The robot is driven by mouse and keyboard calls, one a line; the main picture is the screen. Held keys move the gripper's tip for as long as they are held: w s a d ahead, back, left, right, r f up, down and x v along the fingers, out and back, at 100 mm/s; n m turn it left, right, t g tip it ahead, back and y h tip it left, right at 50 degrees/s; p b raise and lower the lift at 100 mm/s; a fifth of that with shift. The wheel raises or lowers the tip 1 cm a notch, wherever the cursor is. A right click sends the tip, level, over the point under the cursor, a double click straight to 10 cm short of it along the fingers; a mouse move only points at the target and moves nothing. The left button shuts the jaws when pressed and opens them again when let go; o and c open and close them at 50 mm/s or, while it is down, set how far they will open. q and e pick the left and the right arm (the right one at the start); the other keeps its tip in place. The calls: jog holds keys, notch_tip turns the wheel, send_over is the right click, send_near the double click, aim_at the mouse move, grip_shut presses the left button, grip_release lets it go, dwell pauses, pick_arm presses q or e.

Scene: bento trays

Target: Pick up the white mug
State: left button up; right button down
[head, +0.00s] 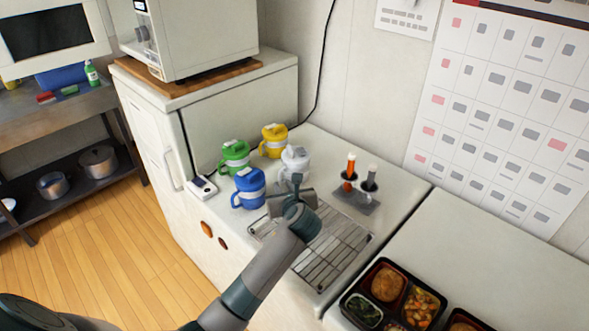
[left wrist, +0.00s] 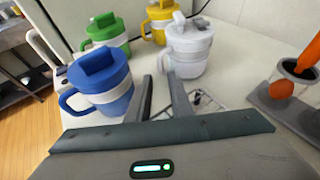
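The white mug (head: 295,161) stands upright on the white counter, behind my left gripper in the head view. In the left wrist view the white mug (left wrist: 188,50) is just beyond the fingertips, with its lid on and its handle to the left. My left gripper (left wrist: 168,80) is open, its two fingers apart with nothing between them. In the head view my left gripper (head: 296,190) is in front of the white mug and right of the blue mug. My right gripper is not in view.
A blue mug (head: 249,187), a green mug (head: 234,157) and a yellow mug (head: 273,140) stand close by. A wire rack (head: 335,255) lies in front; a condiment holder (head: 357,198) stands to the right. Bento trays (head: 350,290) are at the lower right.

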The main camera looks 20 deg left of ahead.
aim_at(281, 180)
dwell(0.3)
pick_arm(q)
jog(key=shift+p+x, duration=0.45)
jog(key=shift+x, duration=0.45)
jog(key=x, duration=0.2)
jog(key=shift+w+a+f+p, duration=0.1)
jog(key=shift+w+p, duration=0.2)
jog(key=shift+w, duration=0.05)
jog(key=shift+w+a+f, duration=0.15)
jog(key=shift+w+a, duration=0.05)
jog(key=shift+w, duration=0.05)
grip_shut()
